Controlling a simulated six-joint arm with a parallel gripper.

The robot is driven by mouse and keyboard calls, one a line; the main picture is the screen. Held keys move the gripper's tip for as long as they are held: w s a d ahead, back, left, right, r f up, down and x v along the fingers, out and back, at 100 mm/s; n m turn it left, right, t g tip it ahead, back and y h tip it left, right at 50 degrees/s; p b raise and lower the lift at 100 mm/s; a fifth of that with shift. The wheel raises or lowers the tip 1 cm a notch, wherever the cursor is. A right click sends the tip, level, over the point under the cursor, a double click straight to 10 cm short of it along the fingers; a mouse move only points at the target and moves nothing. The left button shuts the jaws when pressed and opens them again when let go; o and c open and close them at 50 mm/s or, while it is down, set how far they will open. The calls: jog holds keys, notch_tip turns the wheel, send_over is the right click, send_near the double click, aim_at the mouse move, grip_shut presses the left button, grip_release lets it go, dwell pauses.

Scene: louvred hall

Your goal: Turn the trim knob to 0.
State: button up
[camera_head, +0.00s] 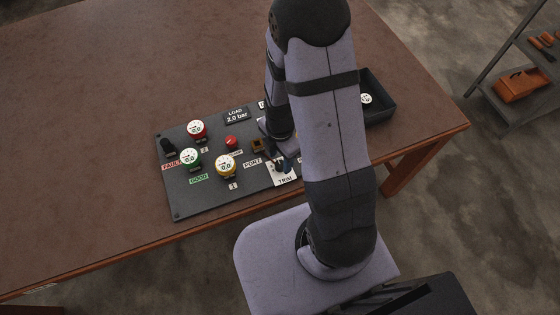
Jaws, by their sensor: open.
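The trim dial plate (284,180), a white card lettered TRIM, lies at the front of the dark control panel (212,205), beside my arm. My gripper (281,163) is over the upper part of this plate, small and partly hidden by my own arm. Its jaws are open. The trim knob is mostly covered by the gripper, so I cannot read its pointer or the scale. I cannot tell whether the fingers touch the knob or stand around it.
The panel also carries a red gauge (197,129), a green gauge (190,158), a yellow gauge (225,165), a red knob (232,142) and a LOAD 2.0 bar display (236,115). A black tray (378,111) stands right of my arm. The table's left side is clear.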

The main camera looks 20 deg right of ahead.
jog(key=shift+r+p, duration=1.7)
jog(key=shift+r, duration=0.55)
jog(key=shift+w+r, duration=0.1)
jog(key=shift+r, duration=0.7)
notch_tip(320, 180, up, 6)
jog(key=b, duration=0.1)
send_over(280, 164)
jog(key=shift+f, duration=0.2)
